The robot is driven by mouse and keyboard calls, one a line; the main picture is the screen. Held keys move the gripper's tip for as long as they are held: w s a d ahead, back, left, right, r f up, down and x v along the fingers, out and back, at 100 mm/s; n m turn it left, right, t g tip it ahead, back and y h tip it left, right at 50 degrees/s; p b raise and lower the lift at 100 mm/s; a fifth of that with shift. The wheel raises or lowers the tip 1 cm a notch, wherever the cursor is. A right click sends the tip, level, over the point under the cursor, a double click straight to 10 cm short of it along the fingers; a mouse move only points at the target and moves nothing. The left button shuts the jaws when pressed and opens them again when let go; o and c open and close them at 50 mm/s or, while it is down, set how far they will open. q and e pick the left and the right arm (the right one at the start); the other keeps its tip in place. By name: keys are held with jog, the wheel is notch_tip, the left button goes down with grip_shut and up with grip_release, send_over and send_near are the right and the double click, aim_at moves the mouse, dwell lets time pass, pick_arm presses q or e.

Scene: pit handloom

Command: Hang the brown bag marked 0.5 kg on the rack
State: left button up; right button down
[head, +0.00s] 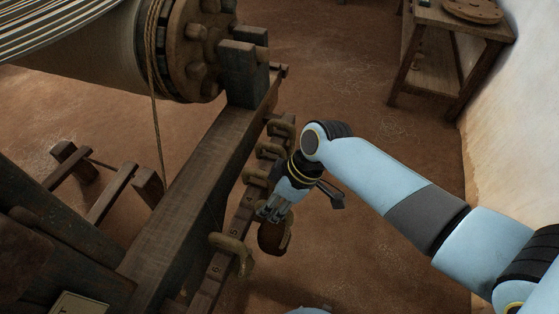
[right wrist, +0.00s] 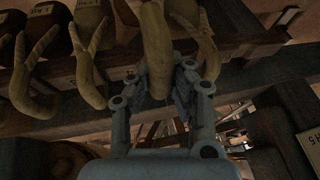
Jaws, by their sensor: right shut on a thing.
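A brown bag (head: 271,239) hangs below my right gripper (head: 273,208) in the head view, right beside the rack. In the right wrist view, my right gripper (right wrist: 162,88) is shut around a thick tan loop (right wrist: 155,45), which looks like the bag's handle. I cannot read a mark on the held bag, nor tell whether its loop touches a hook. My left gripper is not in view.
Dark bags with pale labels (right wrist: 40,12) and tan loops show at the upper left of the right wrist view. The loom beam (head: 190,195) runs alongside the rack. A wooden table (head: 440,65) stands at the back right. The floor right of the rack is clear.

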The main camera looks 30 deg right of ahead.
jog(key=shift+w+a+f+b, duration=0.3)
jog(key=shift+w+a+b, duration=0.45)
jog(key=shift+w, duration=0.2)
jog(key=shift+w+a+b, duration=0.8)
jog(key=shift+w, duration=0.25)
jog(key=shift+w+a+b, duration=0.8)
jog(key=shift+w, duration=0.25)
jog(key=shift+f+b, duration=0.6)
jog(key=shift+f, duration=0.5)
jog(key=shift+f, duration=0.25)
jog(key=c, duration=1.2)
grip_release()
jog(key=shift+s, duration=0.1)
